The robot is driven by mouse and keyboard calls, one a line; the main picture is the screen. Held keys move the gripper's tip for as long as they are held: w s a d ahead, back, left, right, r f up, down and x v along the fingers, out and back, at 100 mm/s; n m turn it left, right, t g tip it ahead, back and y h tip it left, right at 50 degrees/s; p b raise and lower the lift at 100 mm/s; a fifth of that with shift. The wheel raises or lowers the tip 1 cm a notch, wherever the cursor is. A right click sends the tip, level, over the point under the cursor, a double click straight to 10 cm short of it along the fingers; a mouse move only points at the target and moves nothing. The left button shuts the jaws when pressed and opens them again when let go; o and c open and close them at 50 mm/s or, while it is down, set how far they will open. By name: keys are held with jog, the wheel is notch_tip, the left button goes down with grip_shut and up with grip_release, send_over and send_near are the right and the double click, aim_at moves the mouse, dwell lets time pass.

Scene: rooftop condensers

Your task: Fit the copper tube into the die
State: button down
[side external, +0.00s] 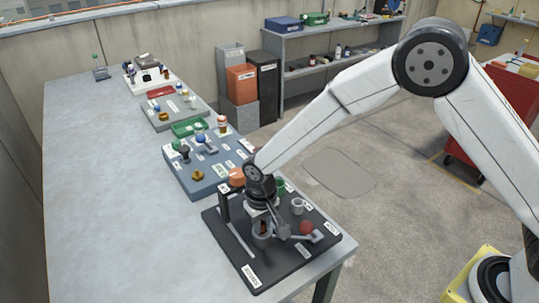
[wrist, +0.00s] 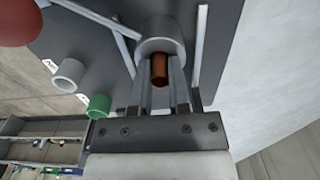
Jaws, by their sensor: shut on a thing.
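The copper tube (wrist: 160,82) is held between the two fingers of my gripper (wrist: 161,72), which is shut on it. In the side view a small part of the tube (side external: 263,229) shows just at the mouth of a grey round die (side external: 262,241). The die stands on the dark board; in the wrist view it shows as a thick grey cylinder (wrist: 153,46) beyond the fingertips. My gripper (side external: 264,222) is directly above the die, pointing down. The fingers and the die hide the tube's lower end, so I cannot tell how deep it sits.
The dark board (side external: 232,245) also carries a red ball (side external: 306,228), a white ring (side external: 297,206), a green piece (wrist: 98,106) and grey bars. A blue-grey board (side external: 185,181) with fittings lies behind. The bench (side external: 110,220) is clear on the left.

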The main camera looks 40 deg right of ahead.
jog(key=c, duration=0.5)
grip_release()
jog(key=shift+r, duration=0.1)
jog(key=shift+r, duration=3.8)
jog(key=shift+d, duration=0.15)
jog(key=s+d+r+t, duration=0.1)
jog(key=s+d, duration=0.6)
jog(key=d, duration=0.3)
jog(key=s+d+r+t, duration=0.1)
jog(key=s+d, duration=0.7)
jog(key=d, duration=0.2)
jog(key=shift+r+t, duration=0.25)
jog(key=shift+t, duration=0.05)
